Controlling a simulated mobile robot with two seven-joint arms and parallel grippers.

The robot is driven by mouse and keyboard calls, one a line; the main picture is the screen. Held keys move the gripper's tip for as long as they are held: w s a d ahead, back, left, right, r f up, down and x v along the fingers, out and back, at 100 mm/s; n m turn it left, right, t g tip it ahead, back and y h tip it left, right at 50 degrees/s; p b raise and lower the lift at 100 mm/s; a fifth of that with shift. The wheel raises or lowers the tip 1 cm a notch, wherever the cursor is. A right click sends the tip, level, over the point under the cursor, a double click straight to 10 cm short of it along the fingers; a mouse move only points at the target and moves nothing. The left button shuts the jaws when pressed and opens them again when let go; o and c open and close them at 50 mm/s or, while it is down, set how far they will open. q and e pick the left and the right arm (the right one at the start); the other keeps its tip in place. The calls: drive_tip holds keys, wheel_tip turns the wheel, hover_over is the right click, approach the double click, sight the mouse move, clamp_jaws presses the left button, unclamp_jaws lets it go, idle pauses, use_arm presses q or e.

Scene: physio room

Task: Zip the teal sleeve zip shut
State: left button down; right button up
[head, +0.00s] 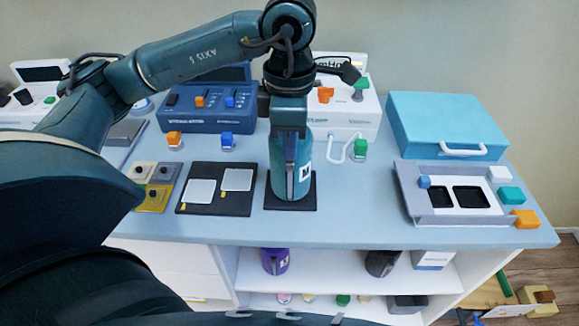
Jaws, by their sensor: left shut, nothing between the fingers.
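The teal sleeve (276,172) stands upright on a dark square base on the tabletop, with a white "M" label on its right side. A dark zip line (290,175) runs down its front. The zip's slider and how far it is closed cannot be made out. My left gripper (290,136) comes down from above, right over the top front of the sleeve, and hides its upper end. Its fingers are shut with nothing between them. Whether they touch the sleeve is unclear. My right gripper is out of view.
A dark board with two pale pads (215,208) lies left of the sleeve. A grey tray (410,205) and a light blue case (450,122) stand at the right. Blue (205,103) and white devices (350,122) stand behind. Tabletop between sleeve and tray is clear.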

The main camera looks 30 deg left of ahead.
sight(290, 163)
use_arm(q)
drive_tip(key=shift+f+b, duration=1.85)
drive_tip(key=shift+r, duration=0.1)
drive_tip(key=s, duration=0.1)
drive_tip(key=s+d+r+p, duration=0.1)
drive_tip(key=s+d+r, duration=0.1)
drive_tip(key=s, duration=0.1)
drive_tip(key=shift+d+p, duration=0.2)
drive_tip(key=shift+p, duration=0.1)
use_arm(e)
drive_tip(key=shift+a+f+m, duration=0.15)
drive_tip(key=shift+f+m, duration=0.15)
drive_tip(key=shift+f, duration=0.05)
use_arm(q)
drive_tip(key=shift+w, duration=0.1)
